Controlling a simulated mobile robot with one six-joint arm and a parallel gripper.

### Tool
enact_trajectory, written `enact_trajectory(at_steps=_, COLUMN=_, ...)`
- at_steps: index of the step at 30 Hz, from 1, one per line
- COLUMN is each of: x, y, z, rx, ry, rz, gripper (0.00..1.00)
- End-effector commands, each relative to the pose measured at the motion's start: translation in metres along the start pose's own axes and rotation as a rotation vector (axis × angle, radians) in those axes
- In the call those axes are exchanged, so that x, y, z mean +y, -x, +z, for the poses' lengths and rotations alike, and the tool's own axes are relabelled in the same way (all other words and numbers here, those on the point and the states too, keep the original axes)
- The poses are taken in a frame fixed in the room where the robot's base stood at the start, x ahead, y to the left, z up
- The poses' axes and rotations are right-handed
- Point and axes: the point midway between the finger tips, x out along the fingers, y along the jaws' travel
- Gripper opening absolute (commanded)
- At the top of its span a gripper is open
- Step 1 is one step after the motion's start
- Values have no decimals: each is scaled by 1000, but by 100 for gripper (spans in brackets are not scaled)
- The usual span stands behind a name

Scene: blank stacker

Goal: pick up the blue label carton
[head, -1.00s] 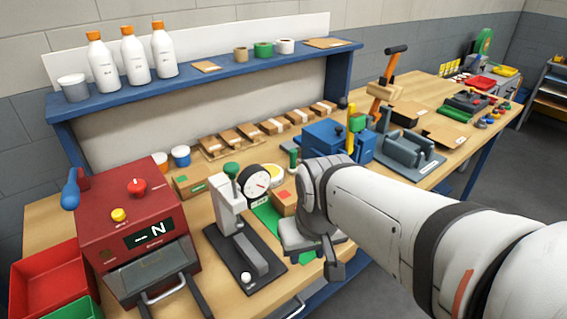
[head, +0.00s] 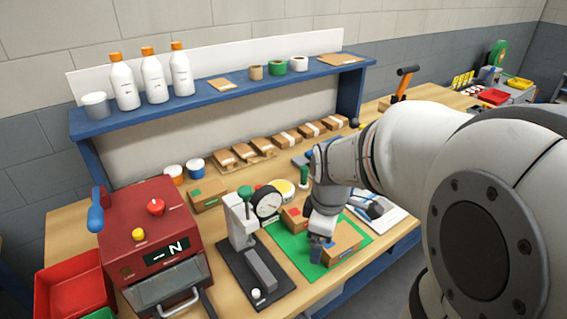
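A brown carton (head: 343,241) sits on the green mat (head: 290,250) at the front of the bench. A small bluish patch shows by its lower edge, but I cannot make out its label clearly. My gripper (head: 319,240) points down at the left end of this carton, with a blue-grey finger in front of its left side. The far finger is hidden, so I cannot tell whether it grips the carton. A carton with a red label (head: 294,217) stands just behind and left of my gripper. A carton with a green label (head: 208,195) stands further left.
A round dial gauge (head: 266,203) and a lever press (head: 246,240) stand left of the mat. A red machine (head: 152,245) is further left, with a red bin (head: 72,287) beside it. Flat cartons line the back, under a blue shelf (head: 215,92). My arm covers the right side.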

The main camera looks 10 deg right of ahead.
Motion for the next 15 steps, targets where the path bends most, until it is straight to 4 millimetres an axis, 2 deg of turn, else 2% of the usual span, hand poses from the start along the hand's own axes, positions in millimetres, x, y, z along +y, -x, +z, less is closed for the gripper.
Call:
enact_trajectory(at_steps=3, x=24, y=-1, z=6, rx=-15, ry=255, rz=-35, gripper=89)
enact_trajectory(at_steps=9, x=54, y=-14, z=17, rx=-12, ry=646, rz=-83, gripper=89)
enact_trajectory(at_steps=15, x=69, y=-24, z=25, rx=-1, ry=866, rz=-107, gripper=89)
